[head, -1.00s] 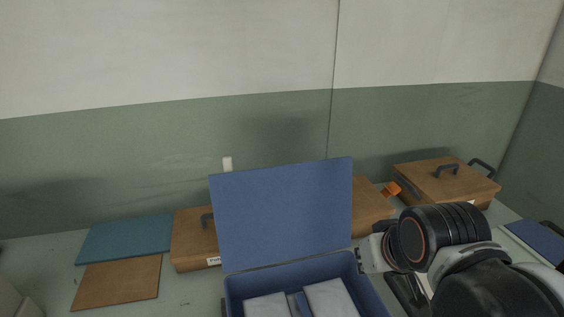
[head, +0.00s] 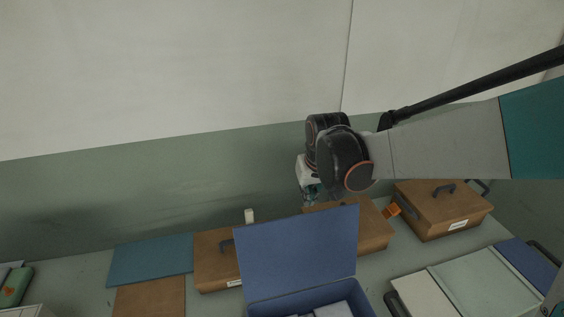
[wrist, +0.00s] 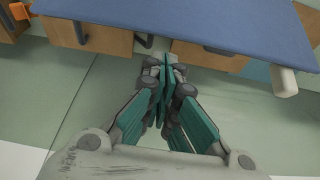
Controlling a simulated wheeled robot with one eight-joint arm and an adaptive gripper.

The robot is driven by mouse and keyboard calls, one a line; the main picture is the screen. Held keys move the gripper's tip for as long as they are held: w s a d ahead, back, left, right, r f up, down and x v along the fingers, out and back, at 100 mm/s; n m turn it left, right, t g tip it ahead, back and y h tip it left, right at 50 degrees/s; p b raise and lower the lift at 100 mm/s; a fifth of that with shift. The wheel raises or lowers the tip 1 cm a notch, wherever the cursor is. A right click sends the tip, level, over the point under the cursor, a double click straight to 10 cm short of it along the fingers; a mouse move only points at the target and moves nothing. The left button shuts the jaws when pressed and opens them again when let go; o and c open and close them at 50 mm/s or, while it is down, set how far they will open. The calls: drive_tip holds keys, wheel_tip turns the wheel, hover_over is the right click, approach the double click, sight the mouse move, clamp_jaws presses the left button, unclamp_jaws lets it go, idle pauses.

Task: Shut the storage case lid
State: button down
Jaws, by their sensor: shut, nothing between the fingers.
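The storage case (head: 290,303) is blue and sits at the bottom of the head view, cut off by the frame. Its blue lid (head: 298,252) stands open, raised at the back edge. Pale grey contents (head: 334,310) show inside. My gripper (head: 310,199) is at the far side of the lid, near its top edge in the head view. In the wrist view the lid (wrist: 190,22) spans the top, and my gripper (wrist: 166,62) is shut and empty with its fingertips close below the lid's edge. I cannot tell whether they touch it.
Brown cases (head: 215,262) (head: 440,210) stand along the green wall, one partly behind the lid. A small white post (head: 249,216) stands behind the lid. An orange item (head: 391,210) lies between cases. Flat blue and brown panels (head: 150,260) lie at left.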

drive_tip(key=a+p+x, duration=0.2)
drive_tip(key=p+x, duration=0.2)
drive_tip(key=x, duration=0.6)
drive_tip(key=shift+s+f+g, duration=0.3)
drive_tip(key=shift+f, duration=0.1)
idle(0.6)
